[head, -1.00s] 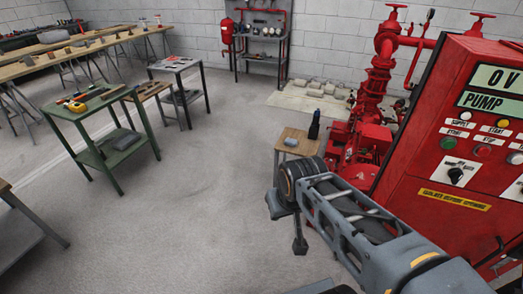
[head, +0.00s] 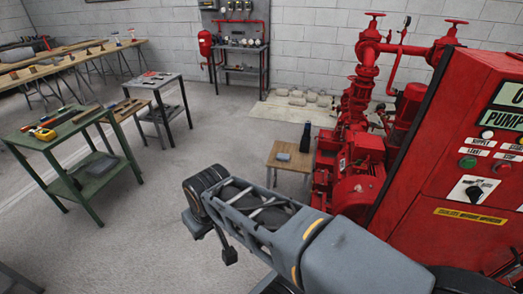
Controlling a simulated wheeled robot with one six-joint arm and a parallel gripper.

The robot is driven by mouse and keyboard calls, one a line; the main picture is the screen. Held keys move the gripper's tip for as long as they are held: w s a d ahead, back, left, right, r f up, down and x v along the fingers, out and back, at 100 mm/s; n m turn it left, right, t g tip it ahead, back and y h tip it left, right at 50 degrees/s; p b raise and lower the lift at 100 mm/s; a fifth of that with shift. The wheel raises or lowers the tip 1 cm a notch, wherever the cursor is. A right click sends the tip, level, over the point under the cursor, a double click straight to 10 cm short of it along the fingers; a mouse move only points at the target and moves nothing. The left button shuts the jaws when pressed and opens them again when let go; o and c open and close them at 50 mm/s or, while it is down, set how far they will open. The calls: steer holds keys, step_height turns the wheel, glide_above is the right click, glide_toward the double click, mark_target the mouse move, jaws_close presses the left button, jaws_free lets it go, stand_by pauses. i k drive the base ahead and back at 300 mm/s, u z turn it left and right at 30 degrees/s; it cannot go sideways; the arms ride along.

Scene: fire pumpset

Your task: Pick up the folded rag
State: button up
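A small blue-grey piece (head: 283,157), which looks like the folded rag, lies on top of a small wooden stool (head: 297,164) beside the red pump. It is too small for its folds to be seen. Another flat grey item (head: 103,165) lies on the lower shelf of the green table, and I cannot tell whether it is cloth. My gripper (head: 230,257) hangs down beyond my arm's elbow, low over the bare floor, in front and left of the stool and apart from it. Its fingers are too small and dark to read.
A dark bottle (head: 305,138) stands at the stool's back right. The red pumpset (head: 355,165) and its control cabinet (head: 465,180) block the right side. A green table (head: 75,130) with tools stands left. Grey floor between is clear.

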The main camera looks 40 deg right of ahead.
mark_target(281, 157)
steer(key=z, duration=0.1)
steer(key=i, duration=1.65)
steer(key=z, duration=0.9)
steer(key=i, duration=0.9)
steer(key=z, duration=1.35)
steer(key=i, duration=0.55)
steer(key=z, duration=0.4)
